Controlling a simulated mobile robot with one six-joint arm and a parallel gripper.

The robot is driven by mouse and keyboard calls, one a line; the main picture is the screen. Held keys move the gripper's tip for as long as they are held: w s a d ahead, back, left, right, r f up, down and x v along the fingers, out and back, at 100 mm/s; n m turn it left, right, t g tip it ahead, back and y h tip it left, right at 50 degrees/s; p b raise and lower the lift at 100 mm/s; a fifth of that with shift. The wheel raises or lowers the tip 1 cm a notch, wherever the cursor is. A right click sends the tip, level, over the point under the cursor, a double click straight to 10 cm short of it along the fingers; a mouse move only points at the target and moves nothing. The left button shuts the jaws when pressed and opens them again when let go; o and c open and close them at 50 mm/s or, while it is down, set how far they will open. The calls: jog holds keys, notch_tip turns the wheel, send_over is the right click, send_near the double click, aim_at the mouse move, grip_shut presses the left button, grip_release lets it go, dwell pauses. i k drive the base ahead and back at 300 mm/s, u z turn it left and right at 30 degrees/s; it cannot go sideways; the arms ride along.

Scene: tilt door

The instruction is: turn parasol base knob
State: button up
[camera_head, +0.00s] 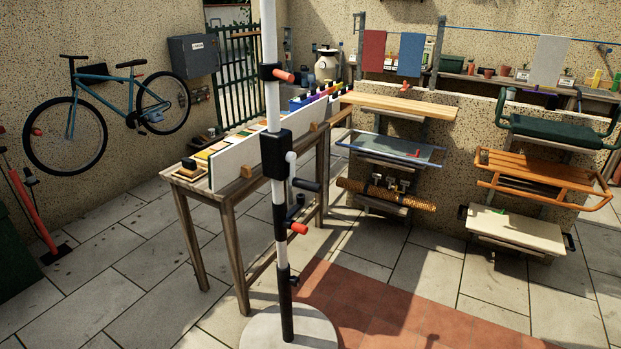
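A parasol pole (270,105), white with black sections, stands upright in the middle of the view. It rises from a round pale base (285,332) at the bottom edge. A small dark knob (294,281) sticks out low on the pole, just above the base. Higher up are a red-ended handle (298,228) on a black clamp, a crank (305,184) on a black housing, and another red handle (283,76) on an upper collar. The top of the pole is cut off. My gripper is not in view.
A wooden workbench (228,197) stands close behind the pole. A blue bicycle (110,95) hangs on the left wall. Wall racks at right hold a green bench (556,132) and wooden slatted tray (545,172). Paved floor (130,262) is clear at left, red tiles (385,310) at right.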

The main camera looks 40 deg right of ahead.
aim_at(294, 281)
jog(key=z, duration=4.35)
jog(key=i, duration=0.1)
jog(key=u, duration=3.35)
